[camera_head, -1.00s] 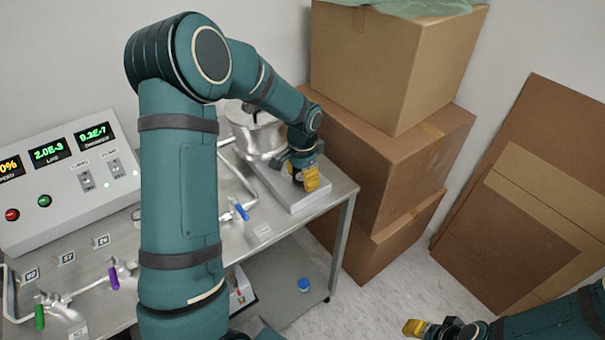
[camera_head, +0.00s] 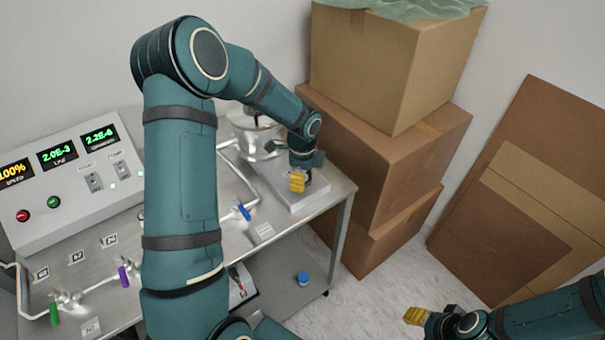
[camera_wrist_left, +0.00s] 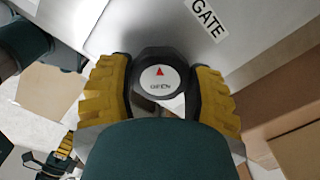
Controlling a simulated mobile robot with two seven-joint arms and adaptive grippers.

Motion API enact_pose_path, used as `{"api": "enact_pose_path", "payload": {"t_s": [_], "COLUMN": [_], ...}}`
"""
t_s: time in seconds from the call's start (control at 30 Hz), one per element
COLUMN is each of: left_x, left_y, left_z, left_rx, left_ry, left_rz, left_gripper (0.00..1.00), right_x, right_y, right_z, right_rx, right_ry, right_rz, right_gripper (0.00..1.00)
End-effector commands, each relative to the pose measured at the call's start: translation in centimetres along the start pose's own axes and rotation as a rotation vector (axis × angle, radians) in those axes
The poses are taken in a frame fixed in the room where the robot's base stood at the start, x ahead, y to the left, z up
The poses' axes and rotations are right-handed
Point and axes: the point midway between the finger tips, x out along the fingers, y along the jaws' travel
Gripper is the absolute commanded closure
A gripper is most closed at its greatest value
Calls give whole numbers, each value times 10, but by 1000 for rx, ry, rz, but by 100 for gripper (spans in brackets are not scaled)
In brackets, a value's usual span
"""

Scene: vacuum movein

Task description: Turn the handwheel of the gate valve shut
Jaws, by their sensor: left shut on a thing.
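The gate valve's handwheel (camera_wrist_left: 158,82) shows in the left wrist view as a dark knob with a white cap, a red arrow and small lettering that seems to read OPEN. My left gripper (camera_wrist_left: 160,100) has its yellow-padded fingers on both sides of the knob and is shut on it. In the head view the left gripper (camera_head: 298,182) is at the right end of the steel bench, over a grey block; the handwheel is hidden there behind the gripper. My right gripper (camera_head: 428,322) is at the lower right, away from the bench; its jaw opening is unclear.
A control panel (camera_head: 60,185) with lit displays stands on the bench (camera_head: 262,264). Blue (camera_head: 243,211), purple (camera_head: 123,276) and green (camera_head: 54,313) handles sit along the pipes. Stacked cardboard boxes (camera_head: 385,160) stand close to the right of the left gripper. Flat cardboard (camera_head: 520,190) leans on the wall.

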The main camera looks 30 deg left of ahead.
Motion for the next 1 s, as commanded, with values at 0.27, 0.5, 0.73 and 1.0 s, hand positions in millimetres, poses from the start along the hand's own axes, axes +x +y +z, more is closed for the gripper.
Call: {"api": "enact_pose_path", "payload": {"t_s": [0.27,0.5,0.73,1.0], "left_x": [-2,-2,-2,-1], "left_y": [0,0,0,0], "left_z": [0,0,0,0], "left_rx": [261,480,651,771], "left_ry": [1,1,1,0], "left_rz": [0,0,0,-1], "left_gripper": [81,81,81,81], "right_x": [-18,-32,-43,-51], "right_y": [-6,-10,-14,-16], "right_z": [-2,-4,-5,-6], "right_rx": [0,0,1,1], "right_ry": [0,0,-1,-1], "right_rz": [-3,-6,-8,-9], "right_gripper": [53,53,53,53]}}
